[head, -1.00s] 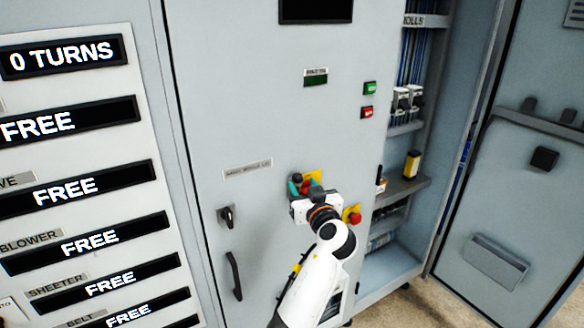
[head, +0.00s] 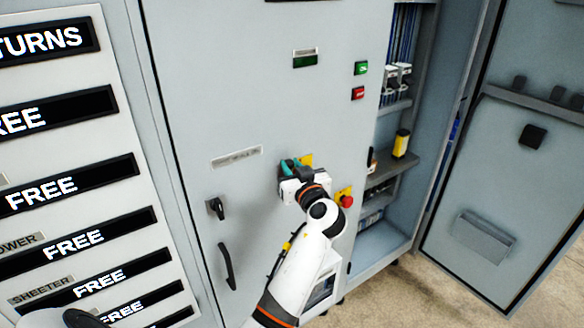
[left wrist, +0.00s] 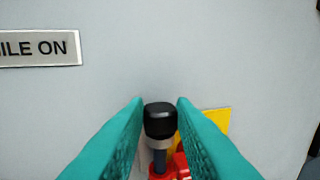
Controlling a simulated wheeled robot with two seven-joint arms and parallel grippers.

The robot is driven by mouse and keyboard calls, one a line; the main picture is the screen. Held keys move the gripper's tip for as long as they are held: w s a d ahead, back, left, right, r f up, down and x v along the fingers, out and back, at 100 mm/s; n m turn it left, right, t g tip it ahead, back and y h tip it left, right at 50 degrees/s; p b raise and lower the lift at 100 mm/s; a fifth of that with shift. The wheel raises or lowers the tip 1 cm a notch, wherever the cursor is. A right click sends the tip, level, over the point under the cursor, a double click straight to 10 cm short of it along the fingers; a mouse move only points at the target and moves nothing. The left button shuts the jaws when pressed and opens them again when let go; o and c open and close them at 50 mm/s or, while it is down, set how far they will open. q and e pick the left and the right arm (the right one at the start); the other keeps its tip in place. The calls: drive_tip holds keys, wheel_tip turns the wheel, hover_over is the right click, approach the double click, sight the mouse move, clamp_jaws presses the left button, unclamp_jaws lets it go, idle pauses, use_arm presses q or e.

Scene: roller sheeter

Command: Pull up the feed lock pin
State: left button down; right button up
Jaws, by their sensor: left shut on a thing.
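My left gripper (head: 290,165) is at the grey cabinet front. Its teal fingers are shut on a black-capped pin (left wrist: 160,121) with a grey collar and dark shaft, which stands between the fingertips in the left wrist view. A red part (left wrist: 162,174) is at the pin's foot, and a yellow plate (left wrist: 217,121) shows behind. The fingers hide part of both. No readable label names this pin as the feed lock pin. My right gripper is not in view.
A red button (head: 346,201) on a yellow plate sits close right of my gripper. A black rotary handle (head: 215,208) and door pull (head: 227,266) are to the left. An open cabinet door (head: 530,150) stands at the right. Black "FREE" displays (head: 70,185) line the left panel.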

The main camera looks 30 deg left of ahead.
sight(285, 141)
use_arm(q)
wheel_tip(285, 141, up, 5)
drive_tip(key=shift+f, duration=0.1)
drive_tip(key=shift+r, duration=0.55)
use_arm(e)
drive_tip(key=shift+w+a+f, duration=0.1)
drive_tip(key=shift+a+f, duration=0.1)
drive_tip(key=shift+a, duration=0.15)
use_arm(q)
drive_tip(key=c, duration=1.3)
unclamp_jaws()
drive_tip(key=shift+a, duration=0.1)
drive_tip(key=shift+o, duration=0.5)
drive_tip(key=shift+w+f, duration=0.1)
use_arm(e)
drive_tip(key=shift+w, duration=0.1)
use_arm(q)
drive_tip(key=shift+f, duration=0.1)
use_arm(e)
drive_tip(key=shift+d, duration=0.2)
